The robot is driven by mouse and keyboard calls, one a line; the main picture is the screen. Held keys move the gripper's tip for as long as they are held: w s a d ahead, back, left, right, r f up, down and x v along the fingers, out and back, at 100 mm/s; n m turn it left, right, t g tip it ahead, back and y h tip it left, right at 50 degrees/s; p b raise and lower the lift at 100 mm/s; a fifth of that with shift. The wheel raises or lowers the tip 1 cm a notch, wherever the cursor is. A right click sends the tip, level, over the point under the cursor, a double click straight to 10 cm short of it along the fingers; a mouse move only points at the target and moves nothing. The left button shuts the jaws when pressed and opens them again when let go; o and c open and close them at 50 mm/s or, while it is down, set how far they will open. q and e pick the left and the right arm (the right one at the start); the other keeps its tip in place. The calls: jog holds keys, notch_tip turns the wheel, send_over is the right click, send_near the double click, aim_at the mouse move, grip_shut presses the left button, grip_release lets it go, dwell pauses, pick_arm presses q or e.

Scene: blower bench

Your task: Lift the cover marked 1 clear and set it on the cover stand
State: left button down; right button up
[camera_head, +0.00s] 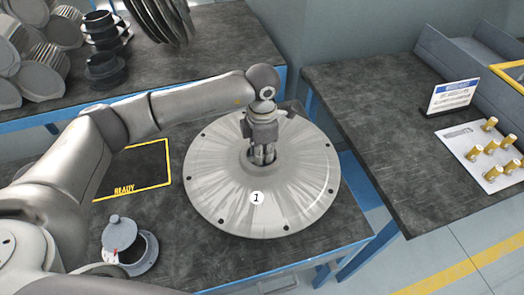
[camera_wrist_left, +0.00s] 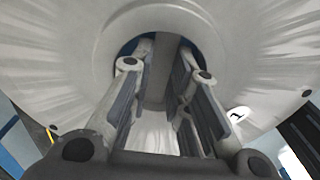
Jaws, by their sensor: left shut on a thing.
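The cover marked 1 (camera_head: 225,200) is a large round grey metal disc with holes around its rim and a raised hub at its middle. It is on the near bench in the head view. My left gripper (camera_head: 263,158) comes down onto its hub from above and is shut on it. In the left wrist view the fingers (camera_wrist_left: 160,85) reach into the central opening of the cover (camera_wrist_left: 265,60); what they grip inside is partly hidden. What lies beneath the cover is hidden. I cannot identify the cover stand for certain. My right gripper is not in view.
A black mat marked READY (camera_head: 135,172) with a yellow border lies left of the cover. A small grey lidded pot (camera_head: 128,248) stands nearer. The right bench (camera_head: 385,130) has a sign (camera_head: 454,97) and several brass pieces (camera_head: 489,147). A gap separates the benches.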

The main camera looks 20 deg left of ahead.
pick_arm(q)
jog(key=shift+w+f+b, duration=0.1)
jog(key=shift+f+b, duration=0.15)
jog(key=shift+b, duration=0.05)
jog(key=c, duration=1.3)
grip_release()
jog(key=shift+s+f, duration=0.2)
notch_tip(320, 180, up, 12)
jog(key=shift+r, duration=0.2)
